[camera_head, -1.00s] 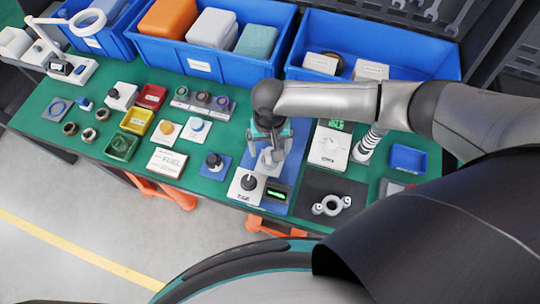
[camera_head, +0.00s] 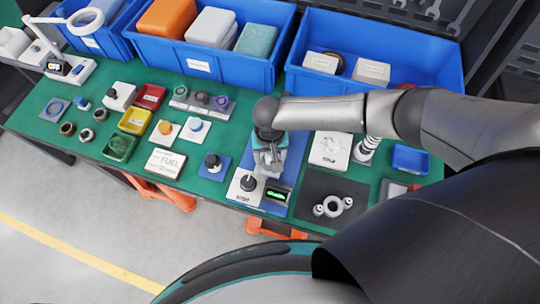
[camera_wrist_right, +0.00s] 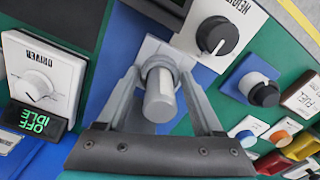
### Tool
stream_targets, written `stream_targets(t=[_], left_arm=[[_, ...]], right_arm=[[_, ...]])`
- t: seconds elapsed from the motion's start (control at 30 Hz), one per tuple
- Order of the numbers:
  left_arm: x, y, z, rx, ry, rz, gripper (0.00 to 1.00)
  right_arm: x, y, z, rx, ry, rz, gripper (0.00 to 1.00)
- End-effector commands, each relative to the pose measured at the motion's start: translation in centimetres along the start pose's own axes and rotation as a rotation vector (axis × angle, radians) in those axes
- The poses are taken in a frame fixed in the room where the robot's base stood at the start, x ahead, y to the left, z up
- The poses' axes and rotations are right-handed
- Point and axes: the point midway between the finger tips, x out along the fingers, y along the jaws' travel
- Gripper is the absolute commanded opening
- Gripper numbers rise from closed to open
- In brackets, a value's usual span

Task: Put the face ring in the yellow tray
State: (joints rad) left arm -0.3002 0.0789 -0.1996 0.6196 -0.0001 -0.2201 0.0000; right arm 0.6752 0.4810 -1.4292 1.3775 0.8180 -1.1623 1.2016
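The yellow tray (camera_head: 135,120) stands on the green bench at the left, between a red tray and a green tray; part of it shows in the right wrist view (camera_wrist_right: 301,147). I cannot tell for sure which part is the face ring. Several small rings, such as a brown ring (camera_head: 68,129), lie left of the trays. My right gripper (camera_head: 268,165) is low over a blue plate at mid-bench. In the right wrist view its open fingers (camera_wrist_right: 162,75) straddle a grey upright cylinder (camera_wrist_right: 159,97) on a grey block; contact at the tips is unclear. My left gripper is out of view.
A black-knobbed box (camera_head: 246,186) and lit display (camera_head: 277,193) stand just in front of the gripper. A white driver box (camera_head: 330,150) is to the right. Large blue bins (camera_head: 215,68) line the back. Fuel sign (camera_head: 166,163) and knob blocks lie toward the trays.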

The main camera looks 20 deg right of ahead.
Motion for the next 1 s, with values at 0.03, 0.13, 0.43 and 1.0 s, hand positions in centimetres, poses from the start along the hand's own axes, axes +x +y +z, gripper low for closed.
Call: stream_targets(t=[0.03, 0.13, 0.43, 1.0], left_arm=[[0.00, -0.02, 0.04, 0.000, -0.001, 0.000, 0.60], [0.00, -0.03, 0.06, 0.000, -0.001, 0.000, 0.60], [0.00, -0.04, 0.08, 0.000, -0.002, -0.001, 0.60], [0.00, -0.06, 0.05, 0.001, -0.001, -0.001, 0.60]], right_arm=[[-0.01, 0.01, -0.01, 0.000, 0.000, 0.000, 0.61], [-0.01, 0.02, -0.01, 0.000, 0.000, 0.000, 0.50], [-0.01, 0.02, -0.01, 0.000, 0.000, 0.000, 0.16], [-0.01, 0.03, -0.02, 0.000, 0.000, 0.000, 0.08]])
